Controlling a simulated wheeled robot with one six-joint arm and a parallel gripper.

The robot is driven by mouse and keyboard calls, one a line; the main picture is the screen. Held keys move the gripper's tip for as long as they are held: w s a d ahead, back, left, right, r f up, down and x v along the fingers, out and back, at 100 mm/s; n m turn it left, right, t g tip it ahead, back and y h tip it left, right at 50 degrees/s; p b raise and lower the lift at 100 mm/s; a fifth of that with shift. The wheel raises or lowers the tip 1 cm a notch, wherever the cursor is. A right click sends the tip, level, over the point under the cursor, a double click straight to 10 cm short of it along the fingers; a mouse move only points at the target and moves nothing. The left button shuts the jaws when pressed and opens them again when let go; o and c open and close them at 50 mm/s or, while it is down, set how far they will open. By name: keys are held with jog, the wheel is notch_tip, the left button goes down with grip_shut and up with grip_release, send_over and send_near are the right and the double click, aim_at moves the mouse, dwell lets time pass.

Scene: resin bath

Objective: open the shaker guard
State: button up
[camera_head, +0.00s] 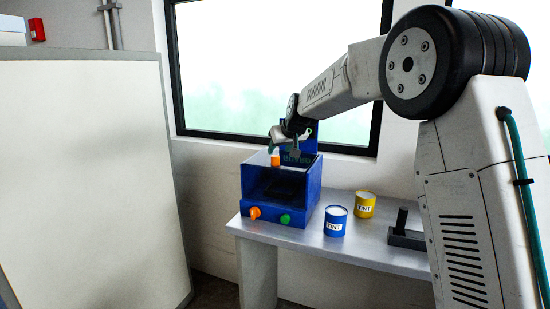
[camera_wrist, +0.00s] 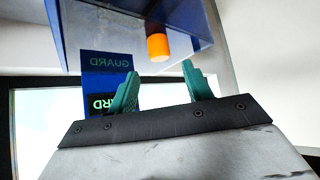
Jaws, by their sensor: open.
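The shaker (camera_head: 258,214) is a blue box with a dark open front, standing on the bench's left end. Its guard (camera_wrist: 200,22) is a clear panel with blue edging, and it appears to lie over the top of the box; its exact angle is hard to tell. An orange handle (camera_head: 275,161) stands up at the guard; it also shows in the wrist view (camera_wrist: 157,47). My gripper (camera_head: 284,150) is above the box, close to the handle. In the wrist view its teal fingers (camera_wrist: 158,69) are open and empty, with the handle just beyond the tips, lined up between them.
A blue upright plate (camera_head: 311,134) rises behind the box. An orange knob (camera_head: 254,213) and a green button (camera_head: 285,218) are on its front. Blue (camera_head: 335,222) and yellow (camera_head: 365,205) tint cans and a dark stand (camera_head: 405,234) are to the right on the bench (camera_head: 370,255).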

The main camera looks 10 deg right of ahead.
aim_at(275, 156)
jog(key=x, duration=0.6)
jog(key=shift+w+f, duration=0.1)
jog(key=shift+f, duration=0.05)
grip_shut()
